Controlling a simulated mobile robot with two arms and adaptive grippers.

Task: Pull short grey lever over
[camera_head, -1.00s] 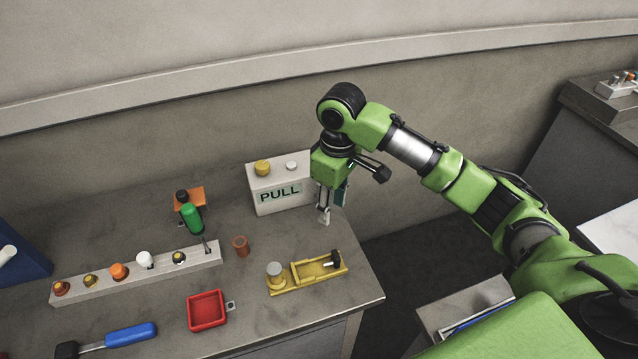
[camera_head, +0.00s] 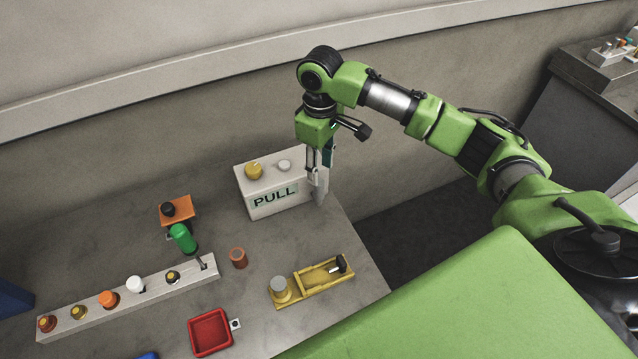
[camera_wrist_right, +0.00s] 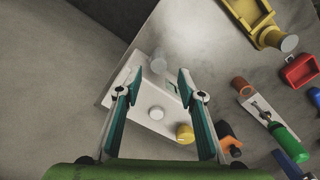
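A short grey lever (camera_head: 320,192) stands at the right end of the white box marked PULL (camera_head: 245,190). In the right wrist view the lever (camera_wrist_right: 158,66) shows between and beyond my fingertips, near the box's end (camera_wrist_right: 135,118). My right gripper (camera_head: 319,170) points down over that end of the box. In the right wrist view its two fingers (camera_wrist_right: 159,78) are spread wide with the lever between their lines; I see no contact. The fingers partly hide the lever in the head view. My left gripper is not in view.
A white strip (camera_head: 100,307) with several knobs and a small switch lies left on the table. A green cylinder (camera_head: 183,238), a brown cylinder (camera_head: 238,258), a yellow fixture (camera_head: 312,285) and a red tray (camera_head: 233,340) stand nearby. The table's right edge is close to the box.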

